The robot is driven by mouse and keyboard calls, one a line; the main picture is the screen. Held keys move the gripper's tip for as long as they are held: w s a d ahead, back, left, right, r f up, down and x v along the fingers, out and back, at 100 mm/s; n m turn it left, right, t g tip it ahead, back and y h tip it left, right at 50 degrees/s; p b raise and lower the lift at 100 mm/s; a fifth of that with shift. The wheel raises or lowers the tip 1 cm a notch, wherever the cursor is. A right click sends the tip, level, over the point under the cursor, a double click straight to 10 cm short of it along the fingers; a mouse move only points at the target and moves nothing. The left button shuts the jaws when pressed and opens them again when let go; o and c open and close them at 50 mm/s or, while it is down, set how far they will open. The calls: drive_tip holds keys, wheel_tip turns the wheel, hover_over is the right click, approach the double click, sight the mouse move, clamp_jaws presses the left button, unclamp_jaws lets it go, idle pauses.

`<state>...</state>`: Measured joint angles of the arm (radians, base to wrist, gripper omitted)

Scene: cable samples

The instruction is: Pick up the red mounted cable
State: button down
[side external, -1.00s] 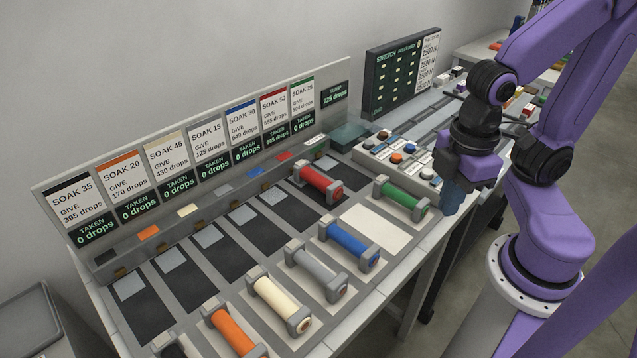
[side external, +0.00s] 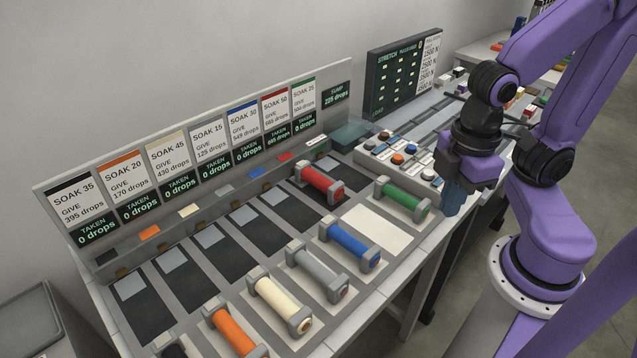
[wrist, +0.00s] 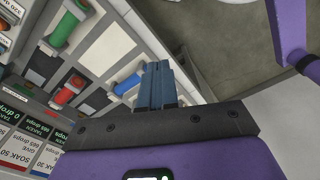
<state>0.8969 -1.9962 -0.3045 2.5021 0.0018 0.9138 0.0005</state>
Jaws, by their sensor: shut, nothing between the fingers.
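The red mounted cable (side external: 321,182) is a red cylinder between two grey end blocks. It lies in a dark slot towards the back of the bench, below the SOAK 50 and SOAK 25 cards. It also shows in the wrist view (wrist: 66,92), left of the fingers and apart from them. My gripper (side external: 453,198) hangs over the bench's front edge, to the right of the green mounted cable (side external: 403,199). Its blue fingers are together and empty, and they show in the wrist view (wrist: 156,82).
Blue (side external: 347,244), grey (side external: 320,273), cream (side external: 279,303) and orange (side external: 233,333) mounted cables lie in a front row. A pale empty pad (side external: 372,228) is between blue and green. A button panel (side external: 397,156) stands behind green. Dark slots at the back left are empty.

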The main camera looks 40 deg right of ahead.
drive_tip(key=c, duration=0.6)
unclamp_jaws()
drive_tip(key=shift+c, duration=0.2)
drive_tip(key=w+a+r+m, duration=0.2)
drive_tip(key=w+a+m, duration=0.15)
drive_tip(key=w, duration=0.55)
drive_tip(key=m+h, duration=0.3)
drive_tip(key=m, duration=0.6)
hover_over(317, 177)
drive_tip(key=a, duration=0.4)
drive_tip(key=x, duration=1.9)
drive_tip(key=shift+s+a, duration=0.1)
